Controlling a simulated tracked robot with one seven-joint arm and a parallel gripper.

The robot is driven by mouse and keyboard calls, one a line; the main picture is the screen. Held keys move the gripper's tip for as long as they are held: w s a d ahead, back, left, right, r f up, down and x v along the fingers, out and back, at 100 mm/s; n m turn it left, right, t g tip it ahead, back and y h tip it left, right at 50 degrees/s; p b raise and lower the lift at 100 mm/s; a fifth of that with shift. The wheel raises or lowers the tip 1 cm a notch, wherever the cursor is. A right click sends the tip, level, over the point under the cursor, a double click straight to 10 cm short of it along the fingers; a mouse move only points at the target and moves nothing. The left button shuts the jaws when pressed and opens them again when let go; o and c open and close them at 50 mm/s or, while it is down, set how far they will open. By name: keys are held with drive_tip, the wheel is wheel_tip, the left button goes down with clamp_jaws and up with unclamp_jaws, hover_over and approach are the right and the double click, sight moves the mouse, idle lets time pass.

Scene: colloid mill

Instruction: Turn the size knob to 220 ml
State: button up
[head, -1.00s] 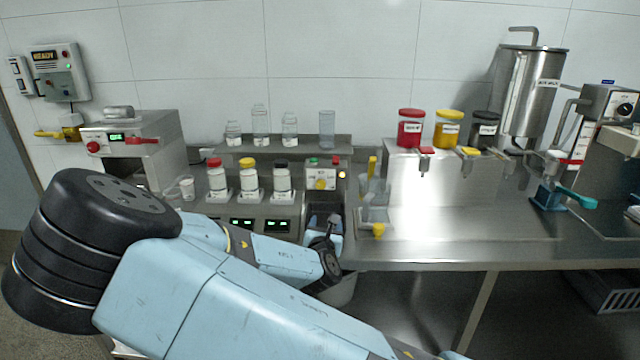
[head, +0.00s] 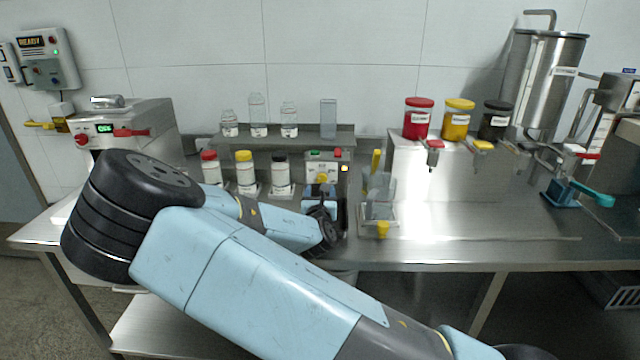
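A small grey control box (head: 334,167) stands at the back of the bench in the head view. It has a green button, a red button, a lit yellow lamp and a yellow knob (head: 322,179) low on its front. The knob's markings are too small to read, so its setting cannot be told. My gripper (head: 320,192) is just below and in front of the yellow knob, pointing toward the box. My wrist covers most of it. Its fingers cannot be made out, nor can contact with the knob.
White bottles with red, yellow (head: 246,172) and black lids stand left of the box. A clear funnel-like part (head: 380,190) stands close on its right. Glass jars line the shelf (head: 345,133) behind. The steel bench (head: 470,225) is mostly clear at right.

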sight(321, 180)
drive_tip(key=w, duration=0.6)
drive_tip(key=shift+w+d, duration=0.2)
drive_tip(key=shift+c, duration=0.4)
drive_tip(key=c, duration=0.9)
drive_tip(key=shift+a, duration=0.2)
drive_tip(key=shift+c, duration=0.3)
drive_tip(key=shift+d, duration=0.1)
